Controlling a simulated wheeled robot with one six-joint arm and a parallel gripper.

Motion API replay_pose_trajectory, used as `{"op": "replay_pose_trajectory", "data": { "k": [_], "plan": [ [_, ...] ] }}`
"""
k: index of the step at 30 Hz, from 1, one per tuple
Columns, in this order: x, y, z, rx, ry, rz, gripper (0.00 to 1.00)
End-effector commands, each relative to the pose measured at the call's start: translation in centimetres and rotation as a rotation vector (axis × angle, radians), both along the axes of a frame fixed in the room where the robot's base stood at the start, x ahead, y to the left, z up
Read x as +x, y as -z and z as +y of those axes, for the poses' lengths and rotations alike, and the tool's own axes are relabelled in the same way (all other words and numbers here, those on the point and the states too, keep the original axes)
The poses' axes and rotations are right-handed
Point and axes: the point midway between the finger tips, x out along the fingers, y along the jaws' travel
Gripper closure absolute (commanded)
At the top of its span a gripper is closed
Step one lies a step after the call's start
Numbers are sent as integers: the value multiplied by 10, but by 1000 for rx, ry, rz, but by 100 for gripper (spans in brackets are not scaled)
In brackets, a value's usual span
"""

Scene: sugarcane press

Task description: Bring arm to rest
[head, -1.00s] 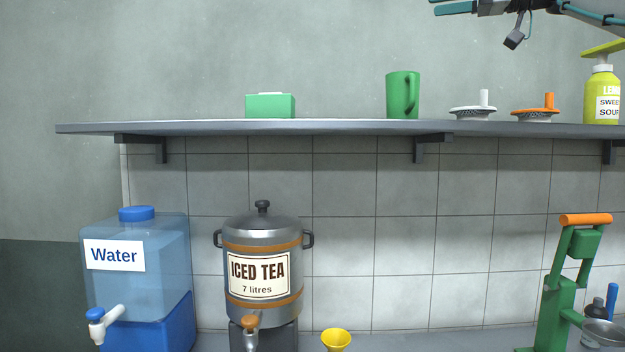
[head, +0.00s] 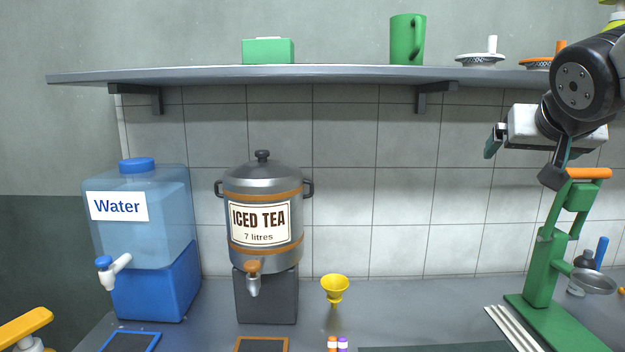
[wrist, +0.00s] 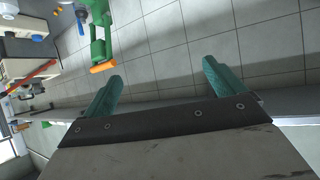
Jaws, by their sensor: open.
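My gripper (head: 525,150) is in the upper right of the head view, in front of the tiled wall and beside the top of the green press (head: 545,265). In the wrist view my gripper (wrist: 160,78) shows two teal fingers spread apart with nothing between them. The press's orange handle (head: 588,173) is just below and right of my gripper in the picture. It also shows at the upper left in the wrist view (wrist: 103,66). Part of my arm hides the right end of the shelf.
A shelf (head: 330,73) holds a green box (head: 268,51), a green mug (head: 407,40) and juicer tops. On the counter (head: 400,305) stand a water dispenser (head: 145,240), an iced tea urn (head: 262,215) and a yellow funnel (head: 335,288). Wall space left of my gripper is clear.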

Motion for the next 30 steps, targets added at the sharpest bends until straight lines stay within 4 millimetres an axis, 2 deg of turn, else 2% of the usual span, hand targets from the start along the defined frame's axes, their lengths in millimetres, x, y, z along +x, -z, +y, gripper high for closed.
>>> {"op": "replay_pose_trajectory", "data": {
  "k": [1,6,9,12,15,16,30],
  "plan": [
    [-22,31,7,11,-11,96,6],
    [-102,129,35,55,-91,445,6],
    [-150,174,52,87,-161,624,6],
    [-189,205,67,116,-230,764,6],
    [-215,224,76,138,-280,855,6],
    [-217,225,77,140,-284,861,6],
    [-217,225,77,140,-284,861,6]
  ]
}}
